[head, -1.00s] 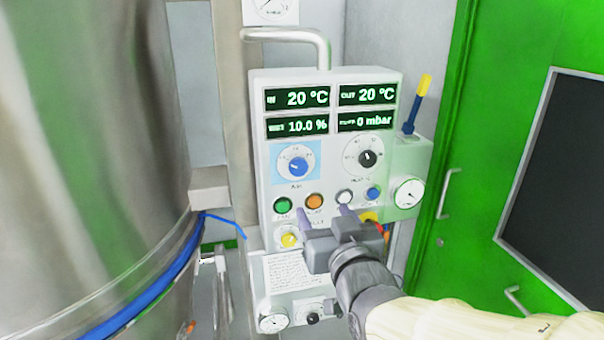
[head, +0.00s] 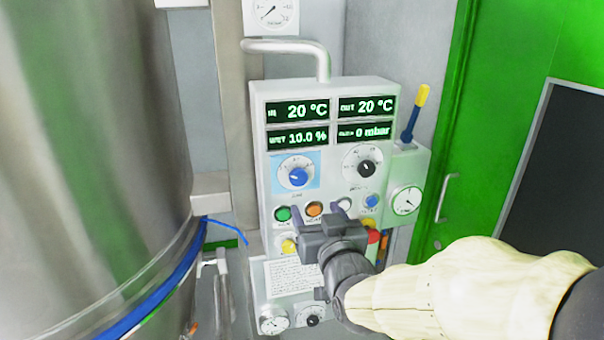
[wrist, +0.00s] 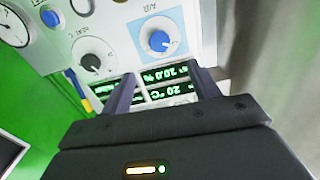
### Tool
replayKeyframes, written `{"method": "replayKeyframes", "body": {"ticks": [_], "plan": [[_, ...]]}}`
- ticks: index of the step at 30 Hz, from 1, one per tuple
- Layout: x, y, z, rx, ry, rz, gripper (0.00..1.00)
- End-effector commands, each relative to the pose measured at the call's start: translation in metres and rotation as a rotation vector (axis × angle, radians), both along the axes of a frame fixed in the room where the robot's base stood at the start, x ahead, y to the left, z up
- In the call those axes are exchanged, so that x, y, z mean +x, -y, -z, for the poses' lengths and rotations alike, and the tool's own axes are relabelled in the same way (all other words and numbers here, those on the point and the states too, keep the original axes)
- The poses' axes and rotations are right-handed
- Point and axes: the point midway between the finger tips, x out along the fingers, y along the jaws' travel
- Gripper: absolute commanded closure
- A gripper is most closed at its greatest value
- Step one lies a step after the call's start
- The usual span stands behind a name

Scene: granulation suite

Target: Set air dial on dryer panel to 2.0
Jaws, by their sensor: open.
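The dryer panel (head: 340,200) is a pale box with four green-lit readouts. The air dial (head: 298,177) is a blue knob on a light blue square at the panel's left, under the readouts. In the wrist view the air dial (wrist: 158,41) appears upside down with the label AIR beside it. Its scale figures are too small to read. My gripper (head: 322,210) is open and empty, its fingers pointing toward the panel, below and right of the air dial. The fingers also show in the wrist view (wrist: 163,82), apart from the knob.
A black-pointer dial (head: 366,168) is right of the air dial. Green (head: 283,213), orange, white and blue buttons sit in a row below. A side gauge (head: 406,201) and yellow-topped blue handle (head: 416,112) stand at right. A large steel vessel (head: 90,150) fills the left.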

Motion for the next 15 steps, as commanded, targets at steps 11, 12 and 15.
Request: {"method": "replayKeyframes", "body": {"ticks": [11,12,15], "plan": [[0.050,-0.015,-0.001,-0.002,-0.003,0.000,0.39],[0.056,-0.016,-0.001,-0.002,-0.002,0.000,0.39],[0.069,-0.020,0.000,-0.002,-0.003,-0.001,0.39]]}}
